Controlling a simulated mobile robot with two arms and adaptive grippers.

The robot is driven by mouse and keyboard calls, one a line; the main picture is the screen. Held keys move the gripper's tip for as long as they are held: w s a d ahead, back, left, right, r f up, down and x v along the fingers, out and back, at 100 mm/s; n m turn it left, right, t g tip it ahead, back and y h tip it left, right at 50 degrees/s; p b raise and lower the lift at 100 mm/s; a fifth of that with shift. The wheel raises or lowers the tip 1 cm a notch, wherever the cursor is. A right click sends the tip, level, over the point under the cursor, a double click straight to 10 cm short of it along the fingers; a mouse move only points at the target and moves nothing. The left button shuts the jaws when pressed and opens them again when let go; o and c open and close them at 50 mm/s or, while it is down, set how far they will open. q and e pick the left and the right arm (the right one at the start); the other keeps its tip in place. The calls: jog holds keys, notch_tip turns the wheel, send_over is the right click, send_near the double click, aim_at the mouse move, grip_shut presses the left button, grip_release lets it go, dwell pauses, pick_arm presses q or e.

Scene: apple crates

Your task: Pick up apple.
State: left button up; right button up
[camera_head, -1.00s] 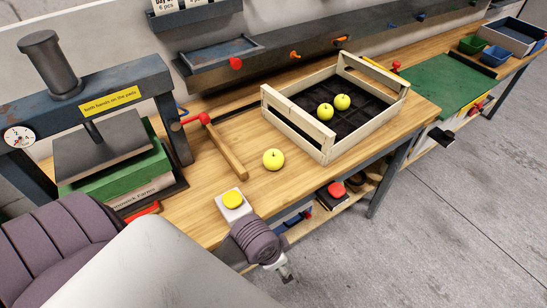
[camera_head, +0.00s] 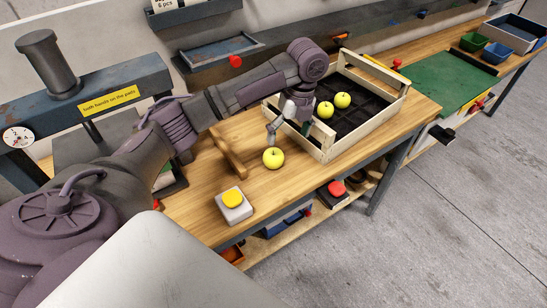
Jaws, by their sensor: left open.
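A yellow-green apple (camera_head: 273,158) sits on the wooden bench, in front of a wooden crate (camera_head: 362,136). Two more yellow-green apples, one (camera_head: 325,109) and another (camera_head: 342,100), lie inside the crate on its dark liner. My left gripper (camera_head: 287,132) is open and empty, pointing down just above and behind the loose apple, beside the crate's left end. It covers part of that end. I cannot tell its exact height above the apple. My right gripper does not show.
A press with a yellow label (camera_head: 107,101) stands at the left. A box with a yellow button (camera_head: 233,198) and a hammer's wooden handle (camera_head: 229,152) lie near the apple. A wall shelf (camera_head: 222,50) runs behind. A green mat (camera_head: 445,84) lies to the right.

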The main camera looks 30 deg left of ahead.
aim_at(275, 152)
pick_arm(q)
notch_tip(275, 152, up, 3)
jog(key=a, duration=0.3)
jog(key=shift+m, duration=0.3)
notch_tip(275, 152, down, 7)
jog(key=shift+s+a+r+p, duration=0.1)
jog(key=shift+s+r+p, duration=0.05)
jog(key=shift+p, duration=0.3)
jog(key=shift+s+f, duration=0.1)
jog(key=shift+f, duration=0.55)
jog(key=f, duration=0.2)
jog(key=s+f+p, duration=0.1)
jog(key=f, duration=0.1)
jog(key=shift+a, duration=0.2)
jog(key=shift+f, duration=0.55)
jog(key=shift+c, duration=1.1)
jog(key=c, duration=1.1)
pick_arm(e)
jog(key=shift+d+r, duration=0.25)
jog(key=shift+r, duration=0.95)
